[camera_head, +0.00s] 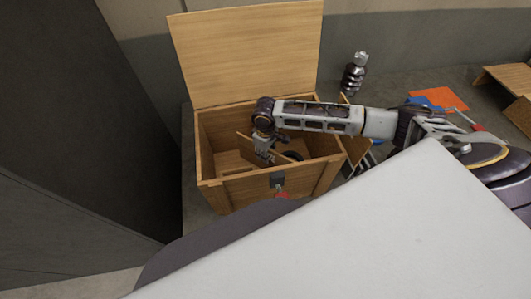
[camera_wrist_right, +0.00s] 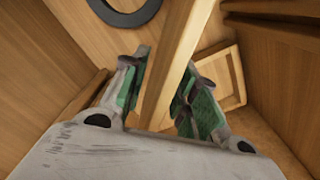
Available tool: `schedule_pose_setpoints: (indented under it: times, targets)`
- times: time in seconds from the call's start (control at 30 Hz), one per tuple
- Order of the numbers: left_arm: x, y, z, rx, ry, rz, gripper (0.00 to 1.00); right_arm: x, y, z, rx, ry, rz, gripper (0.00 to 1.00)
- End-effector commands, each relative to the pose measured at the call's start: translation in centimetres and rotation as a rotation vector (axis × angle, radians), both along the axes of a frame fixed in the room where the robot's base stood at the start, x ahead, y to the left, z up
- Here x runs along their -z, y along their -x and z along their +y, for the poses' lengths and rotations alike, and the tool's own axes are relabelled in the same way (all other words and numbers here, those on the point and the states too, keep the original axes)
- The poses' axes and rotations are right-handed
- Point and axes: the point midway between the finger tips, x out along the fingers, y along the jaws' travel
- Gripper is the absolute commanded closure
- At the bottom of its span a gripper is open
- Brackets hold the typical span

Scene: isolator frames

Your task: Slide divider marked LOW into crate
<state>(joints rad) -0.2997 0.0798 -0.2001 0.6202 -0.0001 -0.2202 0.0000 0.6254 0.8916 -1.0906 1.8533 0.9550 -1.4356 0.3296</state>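The open wooden crate (camera_head: 262,188) stands in the middle of the head view, its lid (camera_head: 248,55) raised at the back. My right gripper (camera_head: 265,154) reaches down into the crate from the right. A thin wooden divider (camera_head: 246,147) stands tilted in the crate beside the gripper. No LOW marking is readable. The divider's lower edge and any slots are hard to make out. My left gripper is not in view.
A black ring (camera_head: 293,155) lies inside the crate, right of the gripper. A wooden panel (camera_head: 357,148) leans outside the crate's right side. A dark and silver object (camera_head: 355,74) stands behind it. An orange mat (camera_head: 438,100) lies farther right. A dark wall borders the left.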

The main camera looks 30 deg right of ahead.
Motion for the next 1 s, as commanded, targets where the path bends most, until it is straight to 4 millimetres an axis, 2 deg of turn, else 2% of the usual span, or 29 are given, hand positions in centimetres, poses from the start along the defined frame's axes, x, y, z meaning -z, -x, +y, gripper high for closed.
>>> schedule_pose_setpoints:
  times: [0.17,0.37,1.0]
  targets:
    - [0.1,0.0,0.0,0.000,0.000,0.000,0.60,-0.4,0.0,0.0,0.000,0.000,-0.001,0.71]
    - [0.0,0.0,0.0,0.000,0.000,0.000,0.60,-2.2,-0.1,0.0,0.001,0.000,-0.002,0.71]
    - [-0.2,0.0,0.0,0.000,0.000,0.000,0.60,-11.0,-0.1,0.0,0.001,-0.001,-0.001,0.71]
